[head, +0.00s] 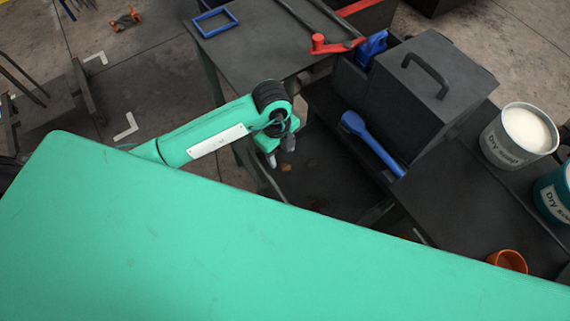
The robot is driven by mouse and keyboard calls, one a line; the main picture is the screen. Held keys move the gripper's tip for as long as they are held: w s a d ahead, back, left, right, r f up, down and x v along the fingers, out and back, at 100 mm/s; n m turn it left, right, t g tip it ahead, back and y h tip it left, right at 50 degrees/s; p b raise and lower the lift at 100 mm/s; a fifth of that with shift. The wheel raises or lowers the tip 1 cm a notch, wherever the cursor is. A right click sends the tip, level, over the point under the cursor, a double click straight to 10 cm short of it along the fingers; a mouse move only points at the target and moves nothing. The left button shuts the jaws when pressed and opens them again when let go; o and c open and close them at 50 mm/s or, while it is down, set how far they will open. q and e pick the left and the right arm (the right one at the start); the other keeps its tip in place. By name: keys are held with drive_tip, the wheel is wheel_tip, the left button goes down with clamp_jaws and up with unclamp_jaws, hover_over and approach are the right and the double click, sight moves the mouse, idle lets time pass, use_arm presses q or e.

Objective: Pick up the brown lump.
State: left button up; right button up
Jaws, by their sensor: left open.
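The brown lump (286,167) is small and lies on the dark surface below the table, just beyond my left gripper's fingertips in the picture. My right gripper is not in view.
A dark table (265,40) with a blue frame (214,22) and a red-handled crank (335,45) stands behind. A grey box (425,95), a blue scoop (372,145), a white-filled bucket (520,135) and an orange cup (508,261) are to the right.

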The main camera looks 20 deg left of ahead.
sight(285, 165)
use_arm(q)
drive_tip(key=f+p, duration=0.1)
drive_tip(key=f, duration=0.1)
drive_tip(key=d+f+p, duration=0.1)
drive_tip(key=f, duration=0.1)
drive_tip(key=shift+s, duration=0.2)
drive_tip(key=shift+f, duration=0.65)
drive_tip(key=c, duration=1)
